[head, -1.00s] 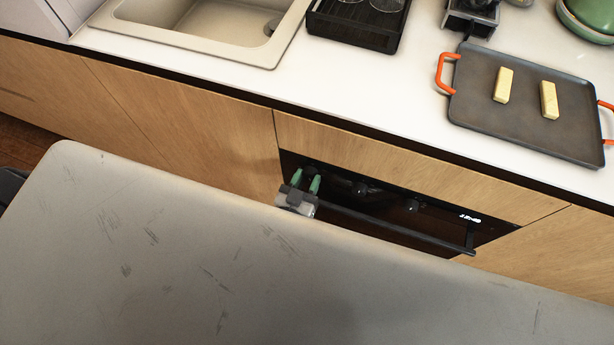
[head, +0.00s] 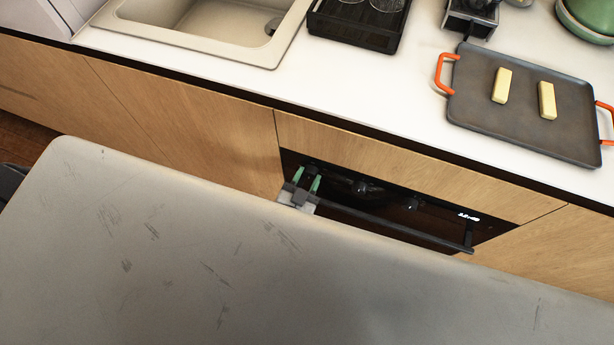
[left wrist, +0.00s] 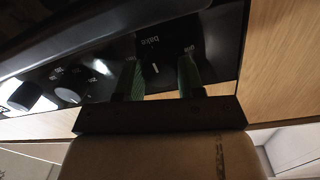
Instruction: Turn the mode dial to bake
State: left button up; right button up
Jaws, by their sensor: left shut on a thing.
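The mode dial (left wrist: 154,72) is a black knob at the left end of the oven's black control panel. In the left wrist view it sits between my two green fingertips, with a short white mark on it. In the head view the gripper mostly hides the dial. My right gripper is not in view.
Two more knobs (head: 360,187) (head: 411,204) and a lit clock (head: 469,217) are on the panel. The oven handle (head: 390,228) runs below. A grey tabletop (head: 180,250) fills the near side. The counter above holds a tray (head: 520,125) with two yellow sticks.

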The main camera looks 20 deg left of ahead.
pick_arm(q)
jog(key=o, duration=0.9)
jog(key=s, duration=0.7)
jog(key=s+a, duration=0.1)
jog(key=s, duration=0.3)
jog(key=shift+w, duration=0.1)
jog(key=s+a+f+g, duration=0.1)
jog(key=s+f+g, duration=0.35)
jog(key=f, duration=0.45)
jog(key=s+a+f+g, duration=0.2)
jog(key=s+f+g, duration=0.25)
jog(key=f, duration=0.45)
jog(key=s+a+f+g, duration=0.2)
jog(key=s+f, duration=0.1)
jog(key=s, duration=0.1)
jog(key=s+a+f+g+y, duration=0.1)
jog(key=s+a+f+g, duration=0.2)
jog(key=s, duration=0.1)
jog(key=s+a+f+n+g, duration=0.1)
jog(key=s+a+f+g, duration=0.2)
jog(key=s, duration=0.1)
jog(key=shift+s+y, duration=0.25)
jog(key=shift+y, duration=0.05)
